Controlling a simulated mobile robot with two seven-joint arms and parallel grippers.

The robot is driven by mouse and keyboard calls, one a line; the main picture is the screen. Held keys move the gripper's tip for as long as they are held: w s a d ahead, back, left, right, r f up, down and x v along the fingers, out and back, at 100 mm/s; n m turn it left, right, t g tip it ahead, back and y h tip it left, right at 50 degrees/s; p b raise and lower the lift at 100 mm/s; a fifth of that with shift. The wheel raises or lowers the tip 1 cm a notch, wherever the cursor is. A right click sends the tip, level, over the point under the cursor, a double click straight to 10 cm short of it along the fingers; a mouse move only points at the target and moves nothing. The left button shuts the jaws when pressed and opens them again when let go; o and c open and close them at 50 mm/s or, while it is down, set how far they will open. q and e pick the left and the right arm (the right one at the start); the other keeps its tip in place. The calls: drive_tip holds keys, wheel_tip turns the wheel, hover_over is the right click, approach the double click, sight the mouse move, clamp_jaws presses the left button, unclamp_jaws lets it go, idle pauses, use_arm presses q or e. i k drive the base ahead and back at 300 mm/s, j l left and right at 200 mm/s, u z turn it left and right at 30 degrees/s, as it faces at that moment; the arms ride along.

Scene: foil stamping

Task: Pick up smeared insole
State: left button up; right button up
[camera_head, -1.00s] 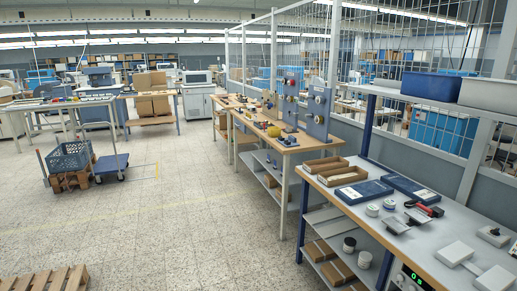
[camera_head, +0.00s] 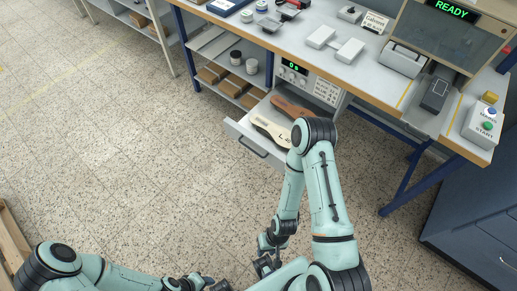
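A pale insole-shaped piece (camera_head: 268,128) with dark marks and lettering lies in an open drawer (camera_head: 237,130) under the workbench. A brown piece of similar shape (camera_head: 291,107) lies behind it, partly covered by my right arm. I cannot tell from here whether the marks are a smear. My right gripper (camera_head: 265,266) hangs low at the bottom middle, well in front of the drawer and apart from it. My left gripper (camera_head: 217,286) is at the bottom edge, partly cut off. Both are too small and dark to show their fingers clearly.
The workbench (camera_head: 370,75) carries a stamping machine with a READY display (camera_head: 453,9), a START button box (camera_head: 482,122) and white blocks (camera_head: 335,43). A timer box (camera_head: 307,80) sits beneath the top. A shelf with jars and cartons (camera_head: 212,73) is left of the drawer. The floor is clear.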

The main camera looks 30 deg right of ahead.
sight(295, 112)
drive_tip(key=k+z, duration=0.2)
drive_tip(key=z, duration=1.1)
